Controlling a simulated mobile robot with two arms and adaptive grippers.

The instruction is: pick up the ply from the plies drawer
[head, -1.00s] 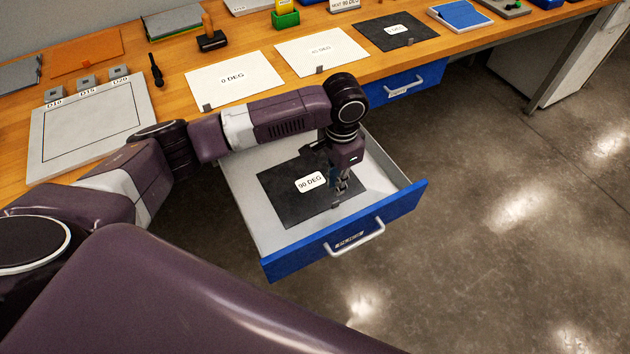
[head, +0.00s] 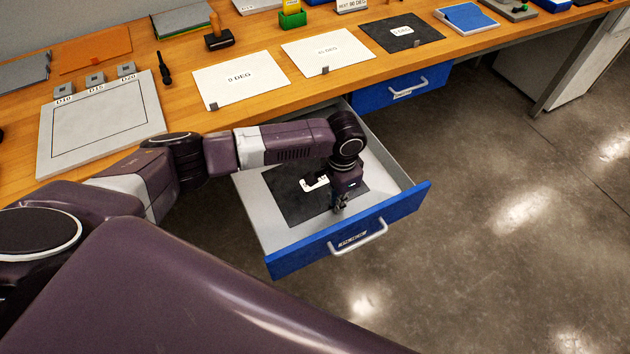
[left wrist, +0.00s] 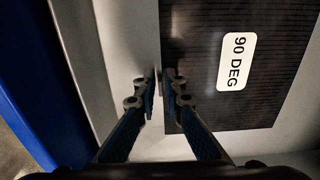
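The ply is a black sheet (head: 290,197) with a white "90 DEG" label, lying flat in the pulled-out plies drawer (head: 295,259). It also shows in the left wrist view (left wrist: 195,60). My left gripper (head: 340,207) points down into the drawer, at the ply's front edge. In the left wrist view its fingertips (left wrist: 160,87) lie on either side of that edge, with a narrow gap between them. The small tab on the ply's edge is hidden by the fingers, so I cannot tell whether they grip it. My right gripper is not in view.
The wooden bench above the drawer holds a "0 DEG" sheet (head: 240,82), another white sheet (head: 328,52), a black sheet (head: 402,33) and a pale board (head: 100,117). A shut blue drawer (head: 403,88) is at the right. The floor (head: 500,220) there is clear.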

